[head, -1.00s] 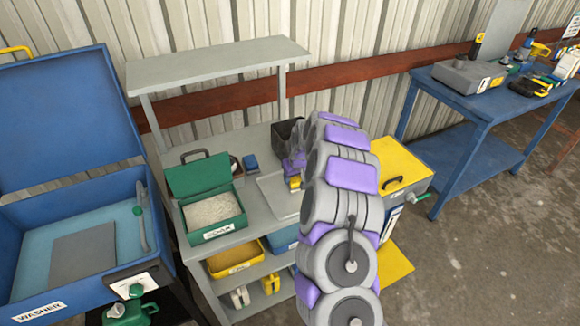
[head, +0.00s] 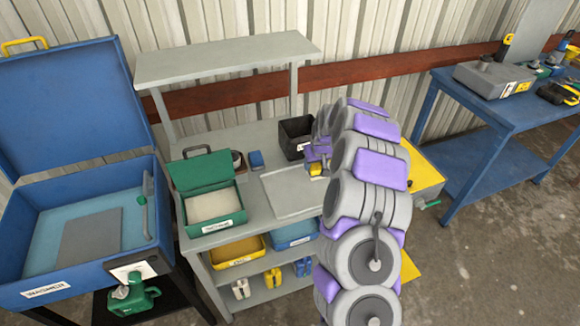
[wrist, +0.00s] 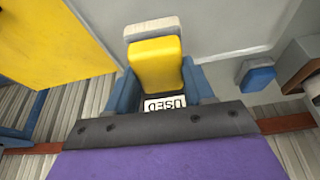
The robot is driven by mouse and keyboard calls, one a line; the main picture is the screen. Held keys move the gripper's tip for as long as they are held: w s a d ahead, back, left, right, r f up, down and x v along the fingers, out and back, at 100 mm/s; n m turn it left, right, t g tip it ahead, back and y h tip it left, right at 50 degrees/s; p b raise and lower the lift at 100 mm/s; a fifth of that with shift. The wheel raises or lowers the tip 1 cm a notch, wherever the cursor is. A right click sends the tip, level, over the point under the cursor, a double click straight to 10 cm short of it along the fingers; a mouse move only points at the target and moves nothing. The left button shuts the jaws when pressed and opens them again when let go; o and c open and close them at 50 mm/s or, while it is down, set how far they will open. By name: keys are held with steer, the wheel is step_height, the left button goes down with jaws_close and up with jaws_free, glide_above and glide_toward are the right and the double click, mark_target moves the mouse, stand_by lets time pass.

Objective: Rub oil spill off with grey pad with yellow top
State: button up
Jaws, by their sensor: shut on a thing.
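My gripper (head: 317,160) is above the grey bench, over the right back part of a flat grey tray (head: 283,200). It is shut on the pad with the yellow top (head: 315,169). In the wrist view the yellow pad top (wrist: 156,65) and a grey edge (wrist: 150,28) show between the blue-grey fingers. The oil spill cannot be made out in either view; my arm covers part of the bench.
A black bin (head: 291,146) stands just behind my gripper; a USED label (wrist: 165,104) shows in the wrist view. A blue block (head: 256,160) and an open green box (head: 205,177) stand left. A yellow-topped unit (head: 422,168) is right; an upper shelf (head: 225,58) overhangs the back.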

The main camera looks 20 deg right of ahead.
steer(key=shift+d+r+p, duration=0.2)
steer(key=shift+r+p, duration=0.1)
steer(key=shift+r, duration=0.7)
steer(key=shift+d+r+p, duration=0.15)
steer(key=shift+r+p, duration=0.15)
steer(key=shift+r, duration=0.65)
steer(key=shift+a, duration=0.15)
